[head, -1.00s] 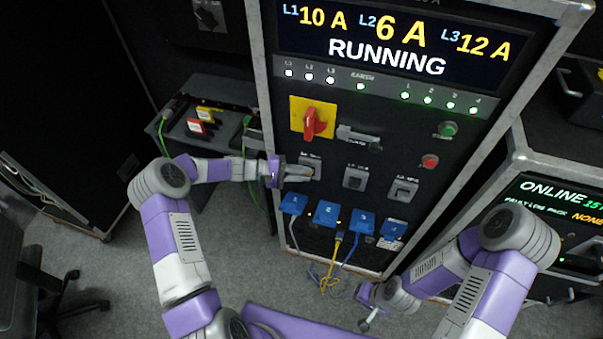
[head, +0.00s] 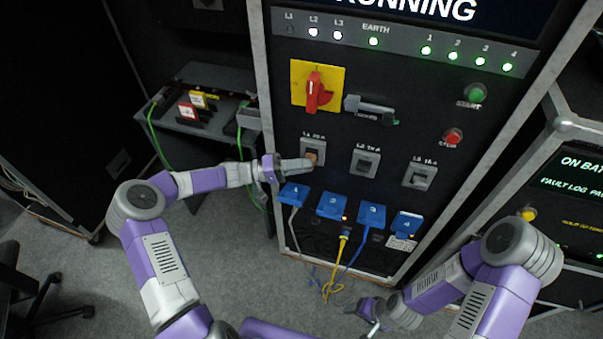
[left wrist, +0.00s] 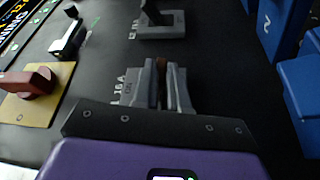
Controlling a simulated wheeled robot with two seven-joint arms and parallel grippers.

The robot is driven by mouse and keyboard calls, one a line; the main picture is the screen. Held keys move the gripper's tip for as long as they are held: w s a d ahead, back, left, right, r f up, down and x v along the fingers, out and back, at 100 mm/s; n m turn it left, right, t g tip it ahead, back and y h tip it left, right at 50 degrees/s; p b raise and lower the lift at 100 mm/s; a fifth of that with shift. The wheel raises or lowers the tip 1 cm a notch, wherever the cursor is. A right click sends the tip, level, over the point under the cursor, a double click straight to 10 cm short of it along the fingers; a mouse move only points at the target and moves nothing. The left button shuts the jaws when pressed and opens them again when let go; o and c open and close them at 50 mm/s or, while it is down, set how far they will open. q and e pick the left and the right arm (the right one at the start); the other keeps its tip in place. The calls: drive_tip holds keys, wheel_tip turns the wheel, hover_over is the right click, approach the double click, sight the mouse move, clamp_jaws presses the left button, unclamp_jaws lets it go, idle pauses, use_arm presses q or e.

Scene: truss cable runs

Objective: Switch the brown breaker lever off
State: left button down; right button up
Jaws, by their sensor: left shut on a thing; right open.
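The brown breaker lever (head: 312,157) is on the grey L1 breaker (head: 310,145), leftmost of three breakers on the dark panel. In the left wrist view, the lever (left wrist: 163,66) shows as a thin brown piece between the fingers. My left gripper (head: 308,163) reaches in from the left, low on the breaker, with its fingers shut on the lever. The fingers (left wrist: 165,85) hide most of it in the left wrist view. The L1 lamp (head: 289,18) is dark; the L2 and L3 lamps are lit. My right gripper (head: 374,322) is open, low and away from the panel.
A red rotary switch (head: 317,93) on a yellow plate sits above the breakers. Blue sockets (head: 331,205) with hanging cables are just below. The L2 breaker (head: 364,163) and L3 breaker (head: 419,176) stand to the right. A green button and red button (head: 453,137) lie further right.

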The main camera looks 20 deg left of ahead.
use_arm(q)
drive_tip(key=shift+w+d+f+m+g+h+b, duration=0.15)
drive_tip(key=shift+f+m+h+b, duration=0.25)
drive_tip(key=shift+m+b, duration=0.55)
drive_tip(key=shift+d+f+m+g+h+b, duration=0.15)
drive_tip(key=shift+f+m+h+b, duration=0.2)
drive_tip(key=shift+m+b, duration=0.6)
drive_tip(key=shift+a, duration=0.1)
drive_tip(key=c, duration=1.4)
unclamp_jaws()
drive_tip(key=shift+c, duration=0.2)
drive_tip(key=p+v, duration=0.1)
drive_tip(key=v, duration=0.5)
drive_tip(key=shift+a, duration=0.4)
drive_tip(key=shift+a+f, duration=0.1)
drive_tip(key=shift+a, duration=0.15)
drive_tip(key=shift+s, duration=0.25)
